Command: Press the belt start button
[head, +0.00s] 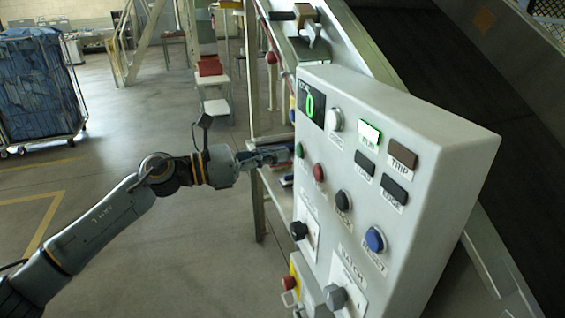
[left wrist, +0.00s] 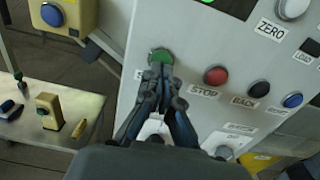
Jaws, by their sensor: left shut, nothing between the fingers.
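A grey control panel (head: 440,135) stands to the right of my left arm. Its green button (head: 299,150) is at the left of the lower button row, with a label partly hidden, beginning with S, in the left wrist view. My left gripper (head: 287,153) is shut and empty, pointing at the green button. In the left wrist view the closed fingertips (left wrist: 160,76) overlap the lower edge of the green button (left wrist: 160,57). I cannot tell whether they touch it. The red STOP button (left wrist: 216,75) sits to its right. My right gripper is not in view.
The panel also has a black BACK button (left wrist: 259,89), a blue button (head: 375,239), a white ZERO button (head: 335,119), a lit lamp (head: 368,133) and a green display (head: 310,104). A dark belt (head: 430,50) slopes behind. A blue-bagged cart (head: 38,85) stands far left.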

